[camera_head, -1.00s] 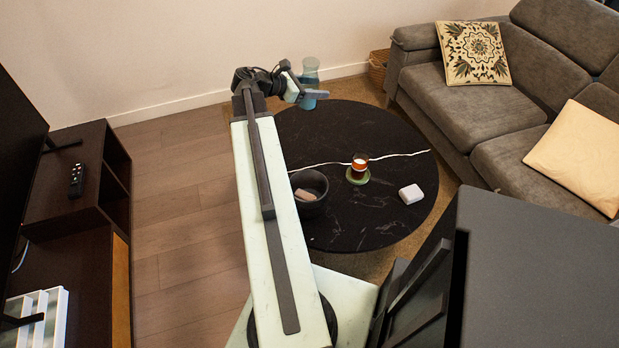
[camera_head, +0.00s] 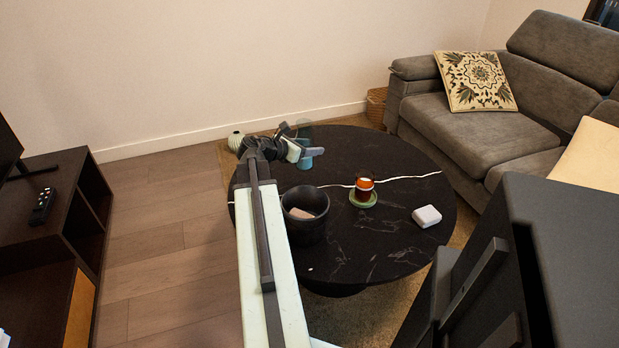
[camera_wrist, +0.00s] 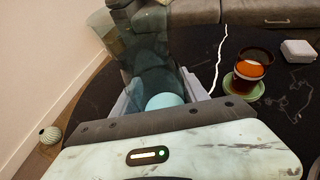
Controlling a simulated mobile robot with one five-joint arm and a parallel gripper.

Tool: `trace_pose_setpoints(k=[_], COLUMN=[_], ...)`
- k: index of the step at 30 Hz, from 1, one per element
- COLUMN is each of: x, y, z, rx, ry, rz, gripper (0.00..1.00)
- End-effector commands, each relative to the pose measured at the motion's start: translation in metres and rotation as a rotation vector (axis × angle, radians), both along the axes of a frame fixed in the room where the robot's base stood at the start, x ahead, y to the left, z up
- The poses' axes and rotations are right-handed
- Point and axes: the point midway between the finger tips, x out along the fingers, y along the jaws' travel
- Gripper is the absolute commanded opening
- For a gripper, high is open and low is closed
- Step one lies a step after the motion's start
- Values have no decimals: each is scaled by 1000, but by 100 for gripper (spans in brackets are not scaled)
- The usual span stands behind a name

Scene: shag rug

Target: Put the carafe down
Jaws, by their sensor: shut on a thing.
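The carafe (camera_head: 304,132) is a bluish see-through glass vessel, upright at the far left part of the round black table (camera_head: 390,244). My gripper (camera_head: 305,155) is shut on it, with one finger on each side. In the wrist view the carafe (camera_wrist: 150,62) stands between the fingers, its lower part hidden behind my gripper's body. I cannot tell whether its base touches the table top.
A ribbed vase (camera_head: 235,141) stands on the floor behind. The table's right side has free room.

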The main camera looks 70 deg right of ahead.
Motion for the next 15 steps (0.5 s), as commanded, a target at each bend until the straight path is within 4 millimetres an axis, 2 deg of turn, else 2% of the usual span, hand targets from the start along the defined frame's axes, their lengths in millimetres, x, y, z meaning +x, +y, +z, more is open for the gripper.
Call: trace_pose_setpoints(k=[1, 3, 10, 15], x=[0, -1, -1, -1], y=[0, 0, 0, 0], z=[-23, -36, -40, -69], rx=[-1, -1, -1, -2], ry=[1, 1, 2, 2], rz=[-1, -1, -2, -3], gripper=[0, 0, 0, 0])
